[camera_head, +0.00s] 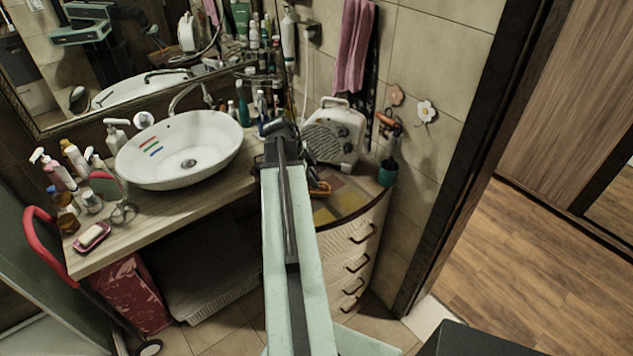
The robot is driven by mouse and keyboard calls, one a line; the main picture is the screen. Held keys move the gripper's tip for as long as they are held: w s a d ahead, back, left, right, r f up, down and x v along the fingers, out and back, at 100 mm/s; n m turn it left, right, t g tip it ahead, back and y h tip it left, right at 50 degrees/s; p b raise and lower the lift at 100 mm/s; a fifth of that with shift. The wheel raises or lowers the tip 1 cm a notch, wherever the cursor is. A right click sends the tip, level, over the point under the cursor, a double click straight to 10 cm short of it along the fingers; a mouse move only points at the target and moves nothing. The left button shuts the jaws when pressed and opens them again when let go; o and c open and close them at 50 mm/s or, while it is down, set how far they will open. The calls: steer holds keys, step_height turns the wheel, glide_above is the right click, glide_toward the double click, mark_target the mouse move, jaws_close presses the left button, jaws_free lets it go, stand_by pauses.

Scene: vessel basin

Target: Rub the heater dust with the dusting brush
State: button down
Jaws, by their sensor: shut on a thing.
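The heater (334,137) is a white box-shaped fan heater with a round grille and a top handle. It stands upright on the corner cabinet against the tiled wall. Any dust on it is too small to tell. My arm reaches up the middle of the picture, with its dark end just left of the heater. My gripper is mostly hidden by the arm. An orange and dark piece (319,187), which looks like part of the dusting brush, shows right of the arm, in front of the heater. My gripper is shut on it. I cannot tell whether the brush touches the heater.
A white basin (180,150) and several bottles stand on the wooden counter (150,213) to the left. An orange-handled tool in a teal wall holder (388,172) is right of the heater. A pink towel (354,45) hangs above. Open wooden floor (520,260) lies right.

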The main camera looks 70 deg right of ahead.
steer(key=shift+w+d+f, duration=0.1)
steer(key=shift+w+d, duration=0.4)
steer(key=shift+w, duration=0.45)
steer(key=shift+w+d+r, duration=0.1)
steer(key=shift+w+d, duration=0.4)
steer(key=shift+w, duration=0.5)
steer(key=shift+w+d+f, duration=0.1)
steer(key=shift+w+d, duration=0.4)
steer(key=shift+w, duration=0.45)
steer(key=shift+w+d, duration=0.1)
steer(key=shift+w+d, duration=0.45)
steer(key=shift+w, duration=0.35)
steer(key=shift+w+d, duration=0.4)
steer(key=shift+w, duration=0.4)
steer(key=shift+f, duration=0.1)
steer(key=shift+a, duration=0.15)
steer(key=shift+s+a, duration=0.85)
steer(key=shift+s, duration=0.85)
steer(key=shift+s+a, duration=0.85)
steer(key=shift+s, duration=0.9)
steer(key=shift+s+a, duration=0.85)
steer(key=shift+s, duration=0.85)
steer(key=shift+w+r, duration=0.1)
steer(key=shift+r, duration=0.1)
step_height(320, 180, up, 6)
steer(key=p, duration=0.6)
